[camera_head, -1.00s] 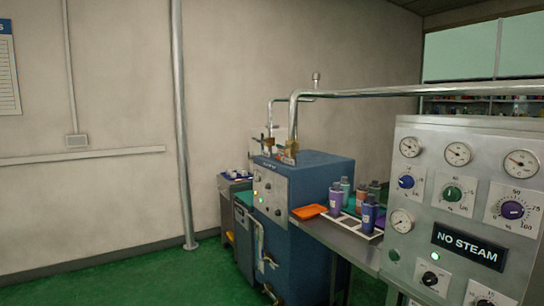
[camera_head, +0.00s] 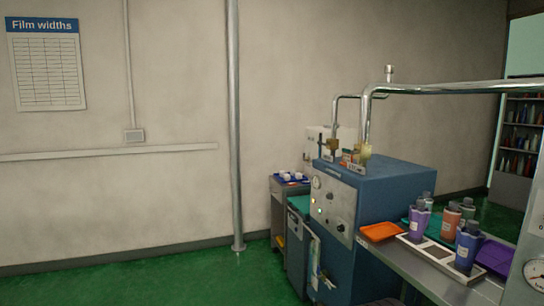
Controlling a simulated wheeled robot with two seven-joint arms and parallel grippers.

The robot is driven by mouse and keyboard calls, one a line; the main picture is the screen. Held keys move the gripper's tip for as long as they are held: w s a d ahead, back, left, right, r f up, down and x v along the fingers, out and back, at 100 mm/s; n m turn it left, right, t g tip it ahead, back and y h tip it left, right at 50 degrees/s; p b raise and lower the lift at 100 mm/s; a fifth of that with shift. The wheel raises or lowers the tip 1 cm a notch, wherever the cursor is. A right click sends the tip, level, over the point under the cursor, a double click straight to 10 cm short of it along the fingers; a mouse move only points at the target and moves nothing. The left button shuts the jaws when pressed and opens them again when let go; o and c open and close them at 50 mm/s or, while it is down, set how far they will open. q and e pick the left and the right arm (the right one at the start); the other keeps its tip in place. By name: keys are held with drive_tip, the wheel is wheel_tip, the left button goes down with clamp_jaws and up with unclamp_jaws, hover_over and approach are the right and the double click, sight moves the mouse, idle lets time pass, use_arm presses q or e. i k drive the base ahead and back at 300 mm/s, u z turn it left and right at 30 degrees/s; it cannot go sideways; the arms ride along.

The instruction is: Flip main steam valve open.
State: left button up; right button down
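A blue steam generator cabinet (camera_head: 390,190) stands right of centre, with a control panel of lit lamps and knobs on its left-facing front. Steel steam pipes (camera_head: 440,89) come down onto its top. A brass fitting (camera_head: 365,153) sits at the foot of the thicker pipe, and another brass fitting with a dark upright part (camera_head: 332,145) sits on the thinner pipe. Either may be the main steam valve; the handle position is too small to tell. Neither of my grippers is in view.
A bench (camera_head: 425,272) right of the cabinet holds an orange tray (camera_head: 381,231), a white tray (camera_head: 444,257) and several bottles (camera_head: 467,244). A small cart (camera_head: 288,188) stands behind the cabinet. A vertical wall pipe (camera_head: 234,120) reaches the floor. Green floor (camera_head: 170,280) at left is clear.

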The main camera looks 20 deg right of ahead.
sight(343, 150)
drive_tip(key=u, duration=0.55)
drive_tip(key=i, duration=1.95)
drive_tip(key=z, duration=1.2)
drive_tip(key=i, duration=0.7)
drive_tip(key=z, duration=0.6)
